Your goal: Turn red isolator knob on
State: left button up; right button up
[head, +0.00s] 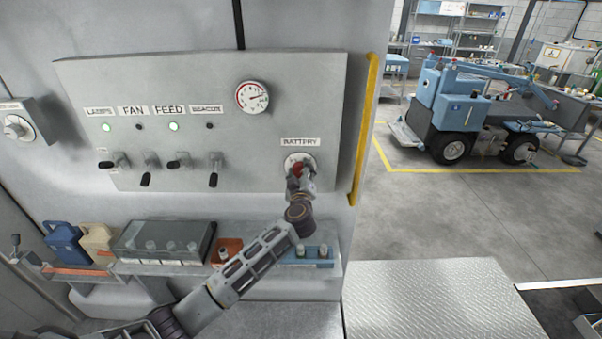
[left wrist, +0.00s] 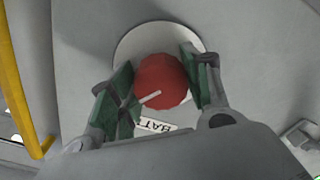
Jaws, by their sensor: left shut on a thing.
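The red isolator knob (left wrist: 160,82) sits on a round pale plate (left wrist: 128,45) in the left wrist view, with a white pointer line on its face. In the head view the knob (head: 297,169) is under the BATTERY label (head: 299,142) at the panel's lower right, partly hidden by my gripper. My left gripper (left wrist: 158,88) is shut on the knob, with a green-padded finger on each side of it. It also shows in the head view (head: 299,178), reaching up from below. My right gripper is not in view.
A yellow rail (head: 364,130) runs close to the right. A shelf with jugs and boxes lies below.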

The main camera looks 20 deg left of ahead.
pick_arm(q)
jog(key=shift+f+m, duration=0.15)
jog(key=shift+m, duration=0.75)
jog(key=o, duration=1)
jog(key=shift+v, duration=6)
